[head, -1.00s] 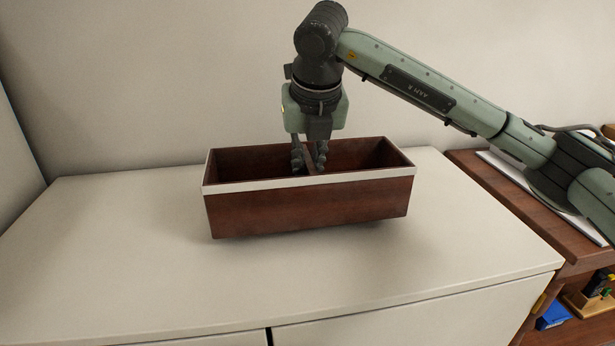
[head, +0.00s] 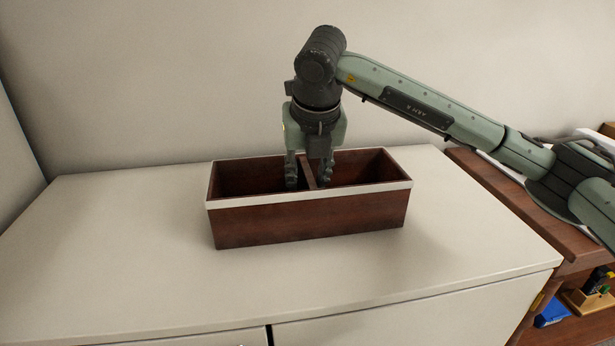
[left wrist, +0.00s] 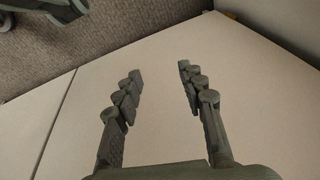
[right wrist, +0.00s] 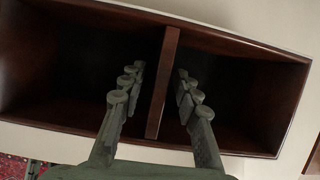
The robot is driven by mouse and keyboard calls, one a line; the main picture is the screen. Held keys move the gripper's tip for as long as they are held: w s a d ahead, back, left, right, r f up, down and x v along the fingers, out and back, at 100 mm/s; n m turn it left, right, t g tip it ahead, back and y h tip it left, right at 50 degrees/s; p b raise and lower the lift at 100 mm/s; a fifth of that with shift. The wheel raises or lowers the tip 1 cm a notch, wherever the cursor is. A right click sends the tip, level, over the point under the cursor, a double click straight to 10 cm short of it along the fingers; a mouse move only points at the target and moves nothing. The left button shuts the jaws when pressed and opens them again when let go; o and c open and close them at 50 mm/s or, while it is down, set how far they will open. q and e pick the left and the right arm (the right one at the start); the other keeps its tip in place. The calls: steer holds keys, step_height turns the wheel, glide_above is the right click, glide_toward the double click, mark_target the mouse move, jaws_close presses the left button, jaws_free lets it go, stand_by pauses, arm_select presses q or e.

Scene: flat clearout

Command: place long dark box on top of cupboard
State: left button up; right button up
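The long dark box (head: 310,221) is a reddish-brown open box with a pale rim band and a central divider. It rests level on the white cupboard top (head: 120,260). My right gripper (head: 308,183) reaches down into it with one finger on each side of the divider. In the right wrist view, the fingers (right wrist: 158,85) stand apart from the divider (right wrist: 163,85), with gaps on both sides. My left gripper (left wrist: 160,85) shows only in the left wrist view, open and empty in front of pale flat panels.
A wall (head: 180,80) stands behind the cupboard. A lower brown shelf unit (head: 520,215) with a blue item (head: 552,313) stands to the right. The cupboard top is clear left of and in front of the box.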

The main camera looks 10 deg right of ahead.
arm_select(q)
steer(key=shift+s+r, duration=0.1)
arm_select(e)
steer(key=shift+r, duration=0.1)
steer(key=v, duration=0.4)
steer(key=shift+b, duration=0.3)
arm_select(q)
steer(key=shift+w+a+r+b, duration=0.1)
steer(key=shift+w+r+b, duration=0.05)
steer(key=shift+r, duration=0.4)
steer(key=shift+w+a+r+b, duration=0.1)
steer(key=shift+r+b, duration=0.05)
steer(key=shift+r, duration=0.35)
arm_select(e)
steer(key=v, duration=0.8)
